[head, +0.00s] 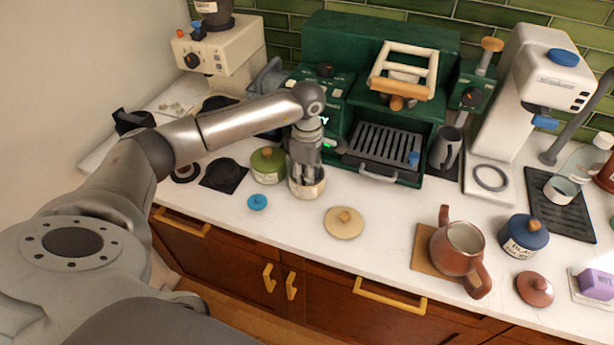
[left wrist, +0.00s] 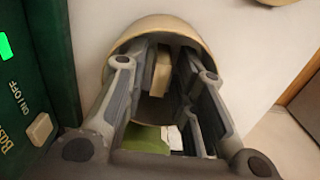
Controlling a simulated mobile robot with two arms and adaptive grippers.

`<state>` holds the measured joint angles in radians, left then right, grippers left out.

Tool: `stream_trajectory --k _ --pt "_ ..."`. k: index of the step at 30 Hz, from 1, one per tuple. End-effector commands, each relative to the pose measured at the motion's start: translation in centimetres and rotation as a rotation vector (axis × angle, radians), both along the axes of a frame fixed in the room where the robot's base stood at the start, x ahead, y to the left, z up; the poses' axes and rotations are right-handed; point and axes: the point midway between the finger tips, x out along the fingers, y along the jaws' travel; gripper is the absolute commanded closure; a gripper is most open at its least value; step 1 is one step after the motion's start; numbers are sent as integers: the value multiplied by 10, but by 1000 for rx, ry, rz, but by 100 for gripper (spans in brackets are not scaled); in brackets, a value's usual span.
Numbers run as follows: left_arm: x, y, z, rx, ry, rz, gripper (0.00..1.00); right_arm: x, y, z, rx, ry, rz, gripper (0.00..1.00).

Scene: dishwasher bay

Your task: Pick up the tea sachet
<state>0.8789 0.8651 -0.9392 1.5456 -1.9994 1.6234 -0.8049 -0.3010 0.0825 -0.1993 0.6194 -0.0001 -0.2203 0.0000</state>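My left gripper (head: 306,178) points down into the mouth of a cream jar (head: 308,192) in the head view. In the left wrist view the gripper's two fingers (left wrist: 162,85) are spread apart inside the jar's rim (left wrist: 160,22). A small beige, flat-sided piece (left wrist: 161,76) shows between them inside the jar and looks like a tea sachet. I cannot tell whether either finger touches it. The jar's bottom and the piece's lower part are hidden in shadow.
A green jar (head: 268,166) stands just left of the cream jar. A cream lid (head: 344,222) and a small blue lid (head: 257,202) lie in front. The green coffee machine (head: 390,135) is close behind. A brown teapot (head: 458,250) stands to the right.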

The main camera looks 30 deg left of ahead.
Motion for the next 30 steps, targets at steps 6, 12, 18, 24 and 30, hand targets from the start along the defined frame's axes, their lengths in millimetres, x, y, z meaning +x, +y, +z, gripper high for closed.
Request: stream_trajectory --k 6,12,18,24,30 --pt "0 0 -3 0 0 -1 75 0 2 0 2 -1 0 60" --pt "0 0 -2 0 0 -1 96 0 4 0 4 0 -1 60" --pt "0 0 -2 0 -1 0 96 0 4 0 5 -1 -1 60" --pt "0 0 0 -1 -2 0 96 1 4 -2 5 -1 0 60" --pt "1 1 13 0 -6 -1 96 1 4 -14 5 -1 0 60"
